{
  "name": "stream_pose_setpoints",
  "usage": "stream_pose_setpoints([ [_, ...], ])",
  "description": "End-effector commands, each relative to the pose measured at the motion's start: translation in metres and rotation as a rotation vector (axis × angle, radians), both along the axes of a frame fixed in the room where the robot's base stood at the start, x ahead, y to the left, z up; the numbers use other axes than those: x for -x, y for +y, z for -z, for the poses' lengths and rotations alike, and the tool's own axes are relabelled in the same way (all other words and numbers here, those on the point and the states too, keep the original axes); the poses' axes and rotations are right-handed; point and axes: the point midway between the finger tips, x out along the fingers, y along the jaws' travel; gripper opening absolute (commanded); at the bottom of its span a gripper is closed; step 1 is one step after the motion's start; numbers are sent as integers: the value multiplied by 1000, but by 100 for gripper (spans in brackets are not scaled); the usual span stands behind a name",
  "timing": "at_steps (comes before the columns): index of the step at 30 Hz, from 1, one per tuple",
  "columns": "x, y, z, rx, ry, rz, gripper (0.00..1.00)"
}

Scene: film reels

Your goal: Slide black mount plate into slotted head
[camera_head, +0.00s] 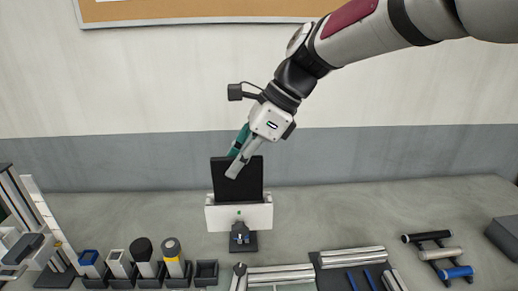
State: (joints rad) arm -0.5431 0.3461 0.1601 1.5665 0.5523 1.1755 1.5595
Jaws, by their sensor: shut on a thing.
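The black mount plate (238,186) stands upright near the middle of the bench. Its lower edge is hidden behind the white front of the slotted head (222,219), so I cannot tell how deep it sits in the slot. The head rests on a dark base with a small knob at its front. One fingertip shows in front of the plate.
A row of small holders with tools (146,268) stands at the front left. Silver rods on a dark mat (350,257) lie at the front right, with a rack of rollers (440,254) beyond them. A dark box (503,236) is at the right edge. The bench beside the head is clear.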

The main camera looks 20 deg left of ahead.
Motion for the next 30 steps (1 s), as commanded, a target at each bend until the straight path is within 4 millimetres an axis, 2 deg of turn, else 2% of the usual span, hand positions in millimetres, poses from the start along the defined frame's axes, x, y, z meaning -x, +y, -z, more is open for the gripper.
stream_pose_setpoints([
  [3,-2,0,12,-1,-1,0,0],
  [10,-1,0,24,-1,-2,0,0],
  [30,0,0,25,-1,-2,0,0],
])
